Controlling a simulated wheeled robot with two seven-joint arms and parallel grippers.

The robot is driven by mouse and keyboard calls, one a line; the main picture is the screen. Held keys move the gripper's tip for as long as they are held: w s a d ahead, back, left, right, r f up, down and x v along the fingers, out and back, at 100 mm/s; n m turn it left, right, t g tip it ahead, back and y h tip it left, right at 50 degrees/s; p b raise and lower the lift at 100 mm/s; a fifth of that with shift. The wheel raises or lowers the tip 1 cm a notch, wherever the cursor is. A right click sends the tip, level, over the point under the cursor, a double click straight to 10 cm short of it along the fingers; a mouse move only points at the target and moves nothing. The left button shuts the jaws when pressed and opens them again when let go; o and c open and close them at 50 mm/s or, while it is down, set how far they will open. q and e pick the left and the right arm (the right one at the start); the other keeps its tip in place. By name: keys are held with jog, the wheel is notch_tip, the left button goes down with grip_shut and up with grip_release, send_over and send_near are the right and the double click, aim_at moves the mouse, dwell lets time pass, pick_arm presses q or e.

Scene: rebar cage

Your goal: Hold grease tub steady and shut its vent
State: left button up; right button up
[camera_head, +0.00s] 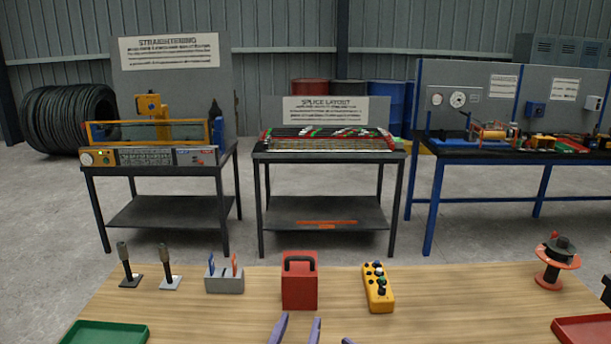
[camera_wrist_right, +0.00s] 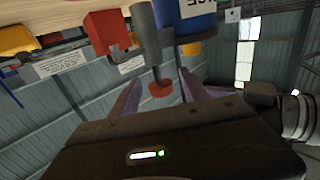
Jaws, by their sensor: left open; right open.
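In the right wrist view a blue tub (camera_wrist_right: 196,18) carries a white label ending in "SE" and is cut off at the top edge. A grey cylinder (camera_wrist_right: 146,32) with a dark stem and a red round piece (camera_wrist_right: 160,88) stands in front of it; I cannot tell whether they join. My right gripper (camera_wrist_right: 160,80) is open, its purple fingers apart on either side of the red piece; contact is unclear. In the head view my left gripper (camera_head: 297,326) is open at the bottom edge, its two fingertips apart. The tub is out of the head view.
A red box with a black handle (camera_head: 299,287) and a yellow control box (camera_head: 377,288) stand behind the grippers. A grey holder (camera_head: 225,282) and two black-stemmed tools are left. A green tray (camera_head: 106,333), a red tray (camera_head: 583,329) and a spool (camera_head: 551,270) flank the wooden tabletop.

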jog(key=v, duration=0.7)
jog(key=shift+s+d, duration=0.15)
jog(key=shift+s, duration=0.05)
pick_arm(q)
jog(key=shift+d, duration=0.1)
